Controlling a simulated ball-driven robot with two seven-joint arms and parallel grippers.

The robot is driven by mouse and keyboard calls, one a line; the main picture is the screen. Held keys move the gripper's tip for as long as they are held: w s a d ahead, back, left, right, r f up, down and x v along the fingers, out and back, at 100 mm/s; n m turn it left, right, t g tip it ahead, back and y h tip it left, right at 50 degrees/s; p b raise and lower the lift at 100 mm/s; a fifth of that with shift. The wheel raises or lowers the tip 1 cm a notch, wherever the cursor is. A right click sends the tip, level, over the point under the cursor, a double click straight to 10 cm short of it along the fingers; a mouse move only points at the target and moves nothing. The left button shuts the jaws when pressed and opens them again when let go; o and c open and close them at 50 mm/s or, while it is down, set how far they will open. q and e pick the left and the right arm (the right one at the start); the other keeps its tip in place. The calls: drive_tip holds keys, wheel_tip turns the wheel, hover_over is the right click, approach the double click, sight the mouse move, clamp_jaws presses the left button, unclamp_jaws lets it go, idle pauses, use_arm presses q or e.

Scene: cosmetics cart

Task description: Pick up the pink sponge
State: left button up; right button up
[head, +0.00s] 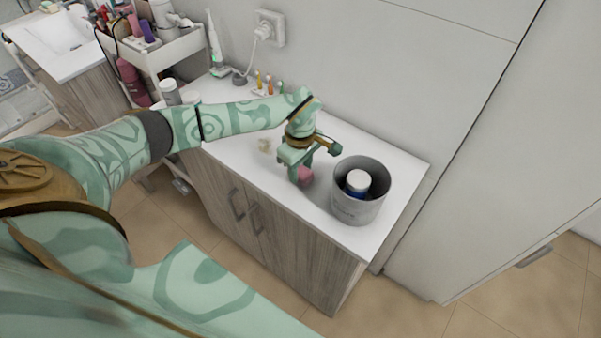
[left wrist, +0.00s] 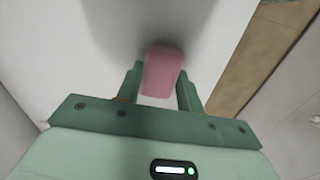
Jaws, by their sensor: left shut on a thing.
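The pink sponge (head: 304,174) is at my left gripper (head: 300,170), over the front part of the white countertop (head: 262,165). In the left wrist view the sponge (left wrist: 163,72) sits between the two green fingers of the left gripper (left wrist: 160,85), which is shut on it. The far end of the sponge sticks out past the fingertips. I cannot tell whether the sponge touches the countertop. My right gripper is not in view.
A grey round bin (head: 358,205) with a white-capped blue jar (head: 357,183) inside stands just right of the gripper. Small coloured brushes (head: 268,84) and an electric toothbrush (head: 215,45) stand at the back. A cart (head: 172,50) with bottles is at the upper left.

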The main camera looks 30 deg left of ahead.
sight(300, 169)
use_arm(q)
drive_tip(key=shift+r, duration=0.1)
wheel_tip(300, 169, up, 3)
drive_tip(key=shift+w+f, duration=0.1)
drive_tip(key=s+d+r+p, duration=0.2)
drive_tip(key=s+r, duration=0.8)
drive_tip(key=s, duration=0.4)
drive_tip(key=shift+d, duration=0.3)
drive_tip(key=shift+o, duration=0.3)
